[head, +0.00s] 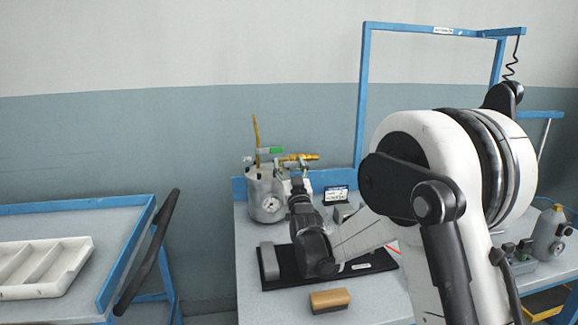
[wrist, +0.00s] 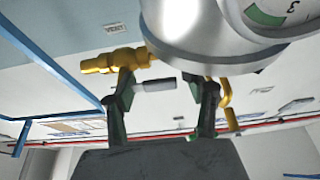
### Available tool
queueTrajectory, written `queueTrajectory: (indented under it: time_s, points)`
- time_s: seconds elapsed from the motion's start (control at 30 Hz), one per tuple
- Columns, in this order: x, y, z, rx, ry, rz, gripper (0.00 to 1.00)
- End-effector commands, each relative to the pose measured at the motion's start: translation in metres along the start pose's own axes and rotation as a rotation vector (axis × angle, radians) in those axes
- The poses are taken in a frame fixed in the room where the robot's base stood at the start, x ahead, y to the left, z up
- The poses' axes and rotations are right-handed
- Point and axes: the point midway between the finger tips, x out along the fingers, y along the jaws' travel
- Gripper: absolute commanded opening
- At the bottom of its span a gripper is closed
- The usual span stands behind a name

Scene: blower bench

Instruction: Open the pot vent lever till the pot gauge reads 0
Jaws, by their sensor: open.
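The grey metal pot (head: 262,186) stands at the left back of the bench, with a round white gauge (head: 271,204) on its front. In the wrist view the gauge (wrist: 270,14) is cut off; a green band and a 3 show, but no needle reading. A brass fitting (wrist: 115,61) projects from the pot there. A short grey lever-like bar (wrist: 154,85) lies between the fingers of my gripper (wrist: 163,82), close to the left finger; I cannot tell if they touch. My gripper (head: 298,186) is open, right beside the pot.
A green-handled valve (head: 270,150) and brass pipework (head: 300,158) top the pot. A tan block (head: 329,300) lies on the bench front. A blue frame (head: 363,95) rises behind. A second table with a white tray (head: 40,268) stands left.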

Motion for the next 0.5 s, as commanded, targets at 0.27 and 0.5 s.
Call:
queueTrajectory:
  time_s: [0.27,0.5]
  points:
    - [-0.027,0.0,0.0,0.0,0.0,0.0,0.5]
    - [-0.076,0.0,-0.011,0.0,0.0,0.0,0.5]
